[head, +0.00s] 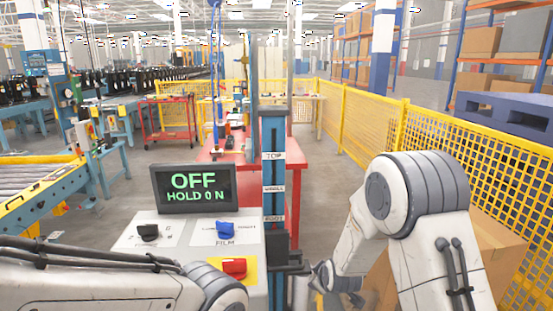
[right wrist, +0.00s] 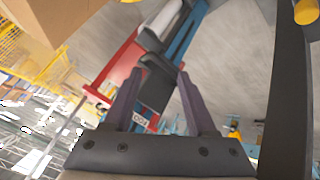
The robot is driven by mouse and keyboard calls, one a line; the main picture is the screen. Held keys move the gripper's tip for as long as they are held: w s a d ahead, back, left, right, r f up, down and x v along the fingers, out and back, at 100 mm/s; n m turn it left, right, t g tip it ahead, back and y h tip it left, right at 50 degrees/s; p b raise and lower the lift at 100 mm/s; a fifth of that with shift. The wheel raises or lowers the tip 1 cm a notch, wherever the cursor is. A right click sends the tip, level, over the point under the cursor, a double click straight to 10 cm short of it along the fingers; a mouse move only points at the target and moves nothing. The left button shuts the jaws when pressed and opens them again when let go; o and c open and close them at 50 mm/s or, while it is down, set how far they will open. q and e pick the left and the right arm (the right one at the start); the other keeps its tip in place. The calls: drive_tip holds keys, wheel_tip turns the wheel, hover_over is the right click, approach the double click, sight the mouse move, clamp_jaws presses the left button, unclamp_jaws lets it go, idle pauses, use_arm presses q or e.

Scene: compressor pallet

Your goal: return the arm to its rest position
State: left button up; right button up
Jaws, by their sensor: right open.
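My right arm (head: 420,215) comes in from the right in the head view and bends down towards a blue upright post (head: 273,165). In the right wrist view, the two fingers of my right gripper (right wrist: 158,95) stand apart, with nothing clearly held between them. The post (right wrist: 185,38) and a dark bracket (right wrist: 157,78) show beyond the fingers; I cannot tell whether they touch. In the head view the right gripper is small and partly hidden by the arm. My left arm (head: 100,285) lies across the lower left of the head view; its gripper does not show.
A display (head: 194,188) reads OFF, HOLD 0 N, above a panel with black (head: 148,232), blue (head: 225,229) and red (head: 234,268) knobs. A red table (head: 230,155) stands behind. A cardboard box (head: 497,250) and yellow fence (head: 460,150) are at the right.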

drive_tip(key=s+d+r+m+g, duration=0.2)
drive_tip(key=s+m, duration=0.1)
drive_tip(key=s, duration=0.5)
drive_tip(key=s+d+r+m+g, duration=0.2)
drive_tip(key=s+r+m, duration=0.1)
drive_tip(key=s, duration=0.4)
drive_tip(key=s+d+r+m+g, duration=0.2)
drive_tip(key=s+d, duration=0.1)
drive_tip(key=s, duration=0.5)
drive_tip(key=s+a+r+n+g+p, duration=0.2)
drive_tip(key=s+a+r+n+p, duration=0.5)
drive_tip(key=s+a+r, duration=0.6)
drive_tip(key=shift+a+r+p, duration=0.2)
drive_tip(key=shift+a+p, duration=0.25)
drive_tip(key=shift+a, duration=0.2)
